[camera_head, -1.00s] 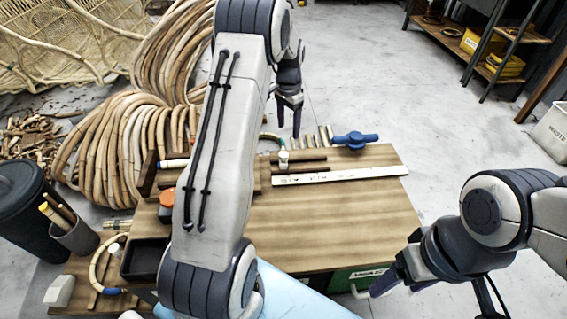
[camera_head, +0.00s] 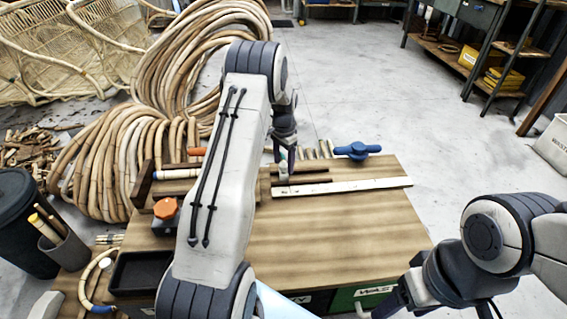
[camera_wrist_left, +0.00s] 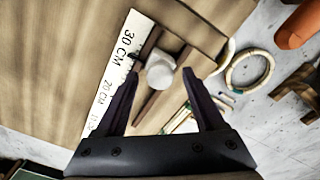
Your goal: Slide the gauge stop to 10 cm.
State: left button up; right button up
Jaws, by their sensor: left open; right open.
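The gauge stop, a small pale knob (camera_wrist_left: 160,72), stands on a dark rail (camera_wrist_left: 153,105) beside the white ruler (camera_wrist_left: 112,75). The ruler shows 30 CM at its upper end and 20 CM lower down in the left wrist view. The knob sits nearer the 30 CM mark. My left gripper (camera_wrist_left: 160,77) is open, with its fingertips on either side of the knob; I cannot tell if they touch it. In the head view the left gripper (camera_head: 284,150) is above the stop, behind the ruler (camera_head: 345,187). My right gripper (camera_head: 393,298) is open and empty at the bench's front right.
The wooden bench top (camera_head: 340,230) is clear in front of the ruler. A blue clamp handle (camera_head: 357,150) stands at its back edge. An orange knob (camera_head: 166,208) and black tray (camera_head: 140,272) are at the left. Rattan coils (camera_head: 110,160) lie behind on the left.

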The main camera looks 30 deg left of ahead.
pick_arm(q)
grip_shut()
dwell(1.4)
